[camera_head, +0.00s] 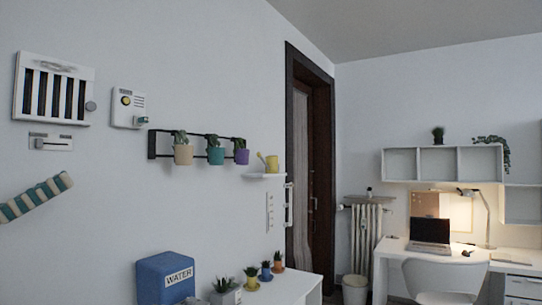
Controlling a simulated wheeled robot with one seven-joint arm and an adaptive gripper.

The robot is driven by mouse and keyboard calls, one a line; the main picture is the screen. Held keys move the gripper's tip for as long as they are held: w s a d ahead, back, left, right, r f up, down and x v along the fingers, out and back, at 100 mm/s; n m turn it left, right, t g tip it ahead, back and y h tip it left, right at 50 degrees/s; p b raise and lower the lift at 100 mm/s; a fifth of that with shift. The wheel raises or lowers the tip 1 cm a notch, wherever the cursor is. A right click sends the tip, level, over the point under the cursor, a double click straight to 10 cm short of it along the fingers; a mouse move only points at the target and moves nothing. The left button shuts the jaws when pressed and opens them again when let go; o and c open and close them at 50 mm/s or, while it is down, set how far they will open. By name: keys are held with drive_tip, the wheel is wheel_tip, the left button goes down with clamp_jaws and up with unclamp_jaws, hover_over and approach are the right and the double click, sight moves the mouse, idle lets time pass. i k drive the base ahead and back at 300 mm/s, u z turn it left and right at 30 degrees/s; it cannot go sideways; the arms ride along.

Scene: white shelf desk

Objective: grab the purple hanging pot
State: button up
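The purple pot (241,157) hangs at the right end of a black wall rail (160,132), with a green plant in it. A teal pot (215,156) hangs just to its left, and a beige pot (183,155) hangs further left; both hold plants. My gripper is not in view.
A small wall shelf (262,176) with a yellow watering can (271,163) is just right of the purple pot. Below stand a blue water box (165,277) and a white table (300,287) with several potted plants. A desk (400,247) and chair (445,277) are at right.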

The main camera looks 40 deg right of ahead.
sight(242, 156)
drive_tip(key=z, duration=1.2)
